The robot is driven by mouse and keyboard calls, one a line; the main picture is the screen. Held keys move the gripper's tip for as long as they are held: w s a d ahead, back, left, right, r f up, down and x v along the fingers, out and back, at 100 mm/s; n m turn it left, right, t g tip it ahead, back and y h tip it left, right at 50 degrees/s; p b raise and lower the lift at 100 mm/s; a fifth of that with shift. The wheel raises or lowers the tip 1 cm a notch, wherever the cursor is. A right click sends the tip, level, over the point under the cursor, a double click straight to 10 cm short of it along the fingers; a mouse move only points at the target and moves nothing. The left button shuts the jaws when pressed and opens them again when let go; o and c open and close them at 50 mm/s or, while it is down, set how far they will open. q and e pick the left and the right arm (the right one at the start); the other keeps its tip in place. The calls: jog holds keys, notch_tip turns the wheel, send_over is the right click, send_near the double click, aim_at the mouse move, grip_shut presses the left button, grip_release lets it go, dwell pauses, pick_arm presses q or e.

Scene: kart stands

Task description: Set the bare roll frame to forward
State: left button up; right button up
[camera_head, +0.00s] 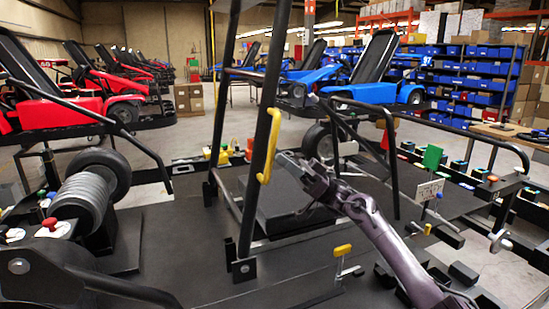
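The bare roll frame (232,125) is made of black tubes and rises from the dark deck in the middle of the head view, slightly tilted, its top cut off by the picture edge. A yellow handle (266,150) is fixed along its nearer tube. My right arm reaches in from the lower right. My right gripper (284,162) is just right of the yellow handle, fingers pointing toward it. I cannot tell whether they touch the handle or whether they are open or shut. My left gripper is out of view.
A yellow-topped lever (343,250) stands on the deck before the frame. Red and blue karts stand behind.

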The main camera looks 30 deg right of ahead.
jog(key=b+v, duration=0.1)
jog(key=v, duration=0.3)
jog(key=shift+s+d+f, duration=0.1)
jog(key=shift+d+f, duration=0.15)
jog(key=shift+d, duration=0.05)
